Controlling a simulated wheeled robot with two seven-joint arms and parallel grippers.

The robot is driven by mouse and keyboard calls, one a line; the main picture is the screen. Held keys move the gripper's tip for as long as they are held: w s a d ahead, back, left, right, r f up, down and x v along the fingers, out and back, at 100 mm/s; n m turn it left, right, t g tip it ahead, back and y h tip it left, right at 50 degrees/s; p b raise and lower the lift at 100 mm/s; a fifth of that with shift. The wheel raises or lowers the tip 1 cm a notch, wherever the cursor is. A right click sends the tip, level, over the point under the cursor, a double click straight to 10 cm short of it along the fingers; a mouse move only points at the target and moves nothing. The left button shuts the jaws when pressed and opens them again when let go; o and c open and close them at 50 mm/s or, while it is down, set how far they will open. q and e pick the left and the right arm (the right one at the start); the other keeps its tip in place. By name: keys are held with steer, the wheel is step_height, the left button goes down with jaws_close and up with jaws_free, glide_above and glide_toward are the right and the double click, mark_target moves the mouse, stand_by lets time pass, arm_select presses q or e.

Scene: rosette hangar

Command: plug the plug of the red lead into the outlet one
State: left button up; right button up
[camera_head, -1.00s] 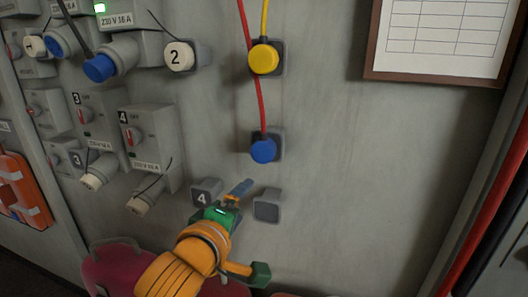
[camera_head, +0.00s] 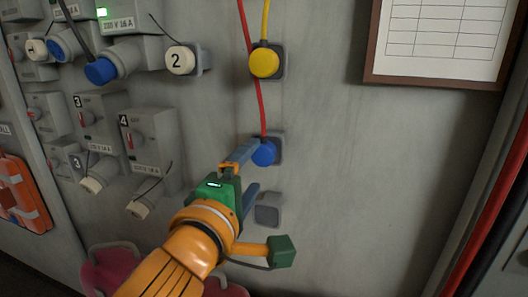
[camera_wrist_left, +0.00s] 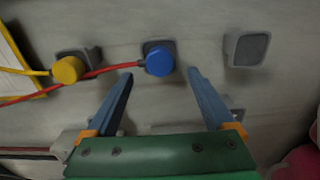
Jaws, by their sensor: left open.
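The blue plug (camera_head: 264,153) of the red lead (camera_head: 258,100) sits in a grey wall holder below a yellow plug. My left gripper (camera_head: 248,170) is open and empty beside it, its upper finger overlapping the plug's left edge in the head view. In the left wrist view the blue plug (camera_wrist_left: 160,62) shows between and just beyond the fingertips; contact cannot be told. Outlet one cannot be identified for sure; a white cap (camera_head: 36,48), its number unclear, shows at the upper left. My right gripper is not in view.
A yellow plug (camera_head: 264,62) sits in the holder above. An empty grey holder (camera_head: 268,210) is below. At left are switched outlets, including number 4 (camera_head: 150,140), and a blue connector (camera_head: 101,70). A framed chart (camera_head: 440,45) hangs at right; bare wall lies below it.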

mark_target(262, 158)
arm_select(q)
steer(key=shift+p+x, duration=0.4)
steer(key=shift+x, duration=2.75)
steer(key=shift+a, duration=0.1)
jaws_close()
steer(key=shift+f, duration=0.15)
steer(key=shift+v, duration=1.15)
steer(key=shift+s, duration=0.15)
steer(key=shift+s, duration=0.15)
steer(key=shift+v, duration=1.55)
